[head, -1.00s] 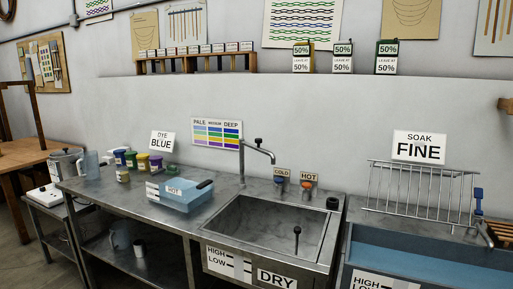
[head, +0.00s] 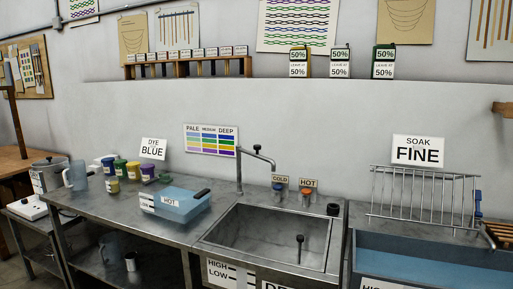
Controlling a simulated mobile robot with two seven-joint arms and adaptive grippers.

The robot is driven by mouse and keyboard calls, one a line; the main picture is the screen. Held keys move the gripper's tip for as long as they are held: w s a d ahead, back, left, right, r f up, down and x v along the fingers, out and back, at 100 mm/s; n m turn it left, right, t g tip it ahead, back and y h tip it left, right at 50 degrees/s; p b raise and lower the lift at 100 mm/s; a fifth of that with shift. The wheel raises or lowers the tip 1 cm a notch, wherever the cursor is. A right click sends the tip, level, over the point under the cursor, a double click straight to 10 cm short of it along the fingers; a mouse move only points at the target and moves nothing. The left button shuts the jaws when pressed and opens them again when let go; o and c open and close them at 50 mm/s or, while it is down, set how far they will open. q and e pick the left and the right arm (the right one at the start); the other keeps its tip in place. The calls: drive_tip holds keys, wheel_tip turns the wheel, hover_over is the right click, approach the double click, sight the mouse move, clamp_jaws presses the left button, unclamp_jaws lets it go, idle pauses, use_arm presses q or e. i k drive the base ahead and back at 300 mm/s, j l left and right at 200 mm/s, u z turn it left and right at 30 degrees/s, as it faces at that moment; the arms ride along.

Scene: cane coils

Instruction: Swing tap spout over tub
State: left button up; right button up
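The tap (head: 239,175) stands on the metal counter behind the left back corner of the sink basin (head: 262,240). Its spout (head: 262,157) points right and forward, with its tip bent down near the blue COLD knob (head: 278,188). I cannot tell whether the tip is above the basin or the rim behind it. A small lever sits on top of the spout. The basin looks empty, with a dark upright piece (head: 299,248) inside. Neither of my grippers shows.
Dye pots (head: 132,171) and a clear jug (head: 76,175) stand at left. A blue trough (head: 430,258) with a metal rack (head: 420,195) is at right.

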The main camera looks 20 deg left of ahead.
sight(258, 147)
drive_tip(key=j+z, duration=0.15)
drive_tip(key=j, duration=0.5)
drive_tip(key=j+z, duration=0.2)
drive_tip(key=j, duration=0.45)
drive_tip(key=k+j+z, duration=0.15)
drive_tip(key=j, duration=0.45)
